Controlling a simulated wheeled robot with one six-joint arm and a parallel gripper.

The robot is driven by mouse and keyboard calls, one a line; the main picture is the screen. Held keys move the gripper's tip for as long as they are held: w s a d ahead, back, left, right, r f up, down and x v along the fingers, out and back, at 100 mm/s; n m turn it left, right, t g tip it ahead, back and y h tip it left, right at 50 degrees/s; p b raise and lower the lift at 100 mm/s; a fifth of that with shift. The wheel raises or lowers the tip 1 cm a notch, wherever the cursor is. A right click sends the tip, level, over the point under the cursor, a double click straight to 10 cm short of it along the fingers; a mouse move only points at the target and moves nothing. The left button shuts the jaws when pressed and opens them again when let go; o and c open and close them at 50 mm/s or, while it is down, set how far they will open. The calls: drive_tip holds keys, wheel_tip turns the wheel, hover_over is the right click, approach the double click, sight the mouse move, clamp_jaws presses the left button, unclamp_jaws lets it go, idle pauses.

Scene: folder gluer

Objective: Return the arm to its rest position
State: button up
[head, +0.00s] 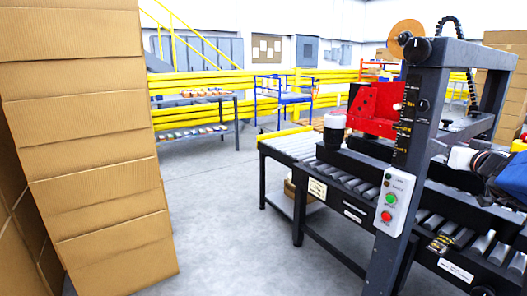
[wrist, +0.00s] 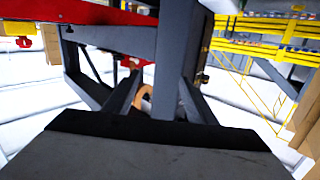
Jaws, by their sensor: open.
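A black, white and blue jointed part (head: 490,165) at the right edge of the head view looks like my arm, beside the machine's dark frame. In the wrist view, a broad grey and black block fills the bottom; it looks like my gripper (wrist: 155,122), open, with nothing seen held. The folder gluer (head: 420,110) stands at the right of the head view, with a red plate (head: 375,108) and a tan reel (head: 407,32). Its dark beams (wrist: 175,60) and an orange ring (wrist: 143,102) show in the wrist view.
A tall cardboard stack (head: 90,140) stands close at the left. The roller conveyor (head: 300,150) runs out from the machine, with a green and red button box (head: 394,200) at its front. Yellow rails (head: 190,112) and a goods shelf (head: 195,100) lie behind. The floor between stack and conveyor is clear.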

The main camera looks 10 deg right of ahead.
drive_tip(key=s+a+f+n+g+y, duration=0.1)
drive_tip(key=s+a+f+g+y, duration=0.2)
drive_tip(key=a, duration=0.6)
drive_tip(key=a+f+n+g+y, duration=0.1)
drive_tip(key=a+f+n+y, duration=0.3)
drive_tip(key=a, duration=0.6)
drive_tip(key=s+a+f+m+g+y, duration=0.1)
drive_tip(key=s+a+f+g, duration=0.1)
drive_tip(key=a+f, duration=0.5)
drive_tip(key=s+a+f+g, duration=0.4)
drive_tip(key=s+a+f, duration=0.2)
drive_tip(key=s+a, duration=0.25)
drive_tip(key=s+d+f+g+h, duration=0.1)
drive_tip(key=s+d+f+h, duration=0.2)
drive_tip(key=s, duration=0.6)
drive_tip(key=shift+d+f+g+h, duration=0.15)
drive_tip(key=shift+f+g+h, duration=0.2)
drive_tip(key=shift+f, duration=0.4)
